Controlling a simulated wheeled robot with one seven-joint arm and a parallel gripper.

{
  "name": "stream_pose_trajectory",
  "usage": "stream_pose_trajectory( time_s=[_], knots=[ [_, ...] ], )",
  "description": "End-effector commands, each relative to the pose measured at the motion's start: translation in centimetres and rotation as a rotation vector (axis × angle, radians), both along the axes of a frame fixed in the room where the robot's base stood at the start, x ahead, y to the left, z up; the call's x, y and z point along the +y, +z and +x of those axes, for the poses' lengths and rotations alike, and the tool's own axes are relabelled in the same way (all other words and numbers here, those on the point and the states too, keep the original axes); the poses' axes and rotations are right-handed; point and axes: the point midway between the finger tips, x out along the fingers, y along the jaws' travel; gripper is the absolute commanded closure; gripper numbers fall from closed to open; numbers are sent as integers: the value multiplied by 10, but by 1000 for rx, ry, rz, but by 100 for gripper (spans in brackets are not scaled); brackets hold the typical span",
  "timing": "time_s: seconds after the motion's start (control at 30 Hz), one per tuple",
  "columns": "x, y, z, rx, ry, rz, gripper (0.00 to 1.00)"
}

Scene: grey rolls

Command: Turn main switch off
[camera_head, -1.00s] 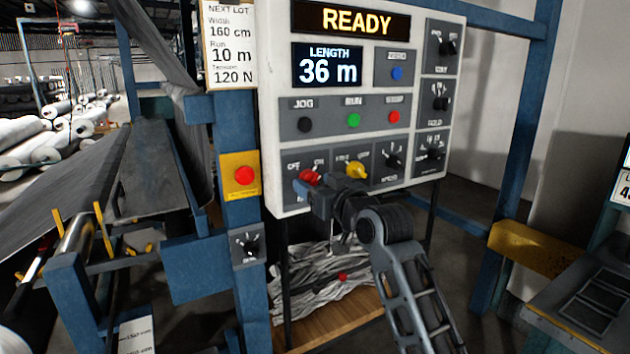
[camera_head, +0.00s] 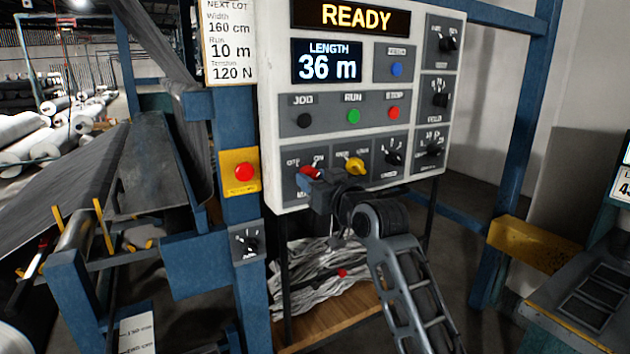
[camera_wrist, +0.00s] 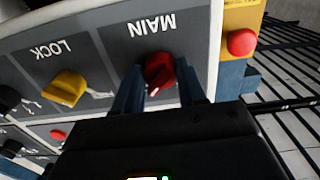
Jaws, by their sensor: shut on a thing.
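The red main switch knob (camera_head: 310,172) is at the lower left of the control panel, between the OFF and ON labels. My gripper (camera_head: 310,182) is at the knob from below and in front, hiding part of it. In the wrist view, which shows the panel upside down, the red knob (camera_wrist: 158,70) sits under the MAIN label. My gripper's two blue fingers (camera_wrist: 160,92) are on either side of the knob and shut on it. The knob's white mark points up and slightly right on the upright panel, roughly toward ON.
A yellow LOCK knob (camera_head: 355,164) is just right of the main switch. A red button on a yellow plate (camera_head: 244,173) is on the blue post to the left. The display (camera_head: 351,17) reads READY. Black and green buttons, with a red STOP button (camera_head: 393,112), sit above.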

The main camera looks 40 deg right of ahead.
Motion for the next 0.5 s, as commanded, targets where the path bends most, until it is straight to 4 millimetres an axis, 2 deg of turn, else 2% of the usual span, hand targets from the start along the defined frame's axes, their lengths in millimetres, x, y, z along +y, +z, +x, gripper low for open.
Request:
stream_pose_trajectory(
  time_s=[0.27, 0.5],
  knots=[
    [0, 0, 0, 2, 0, -12, 90],
    [0, -2, 0, 26, 0, -97, 90]
  ],
)
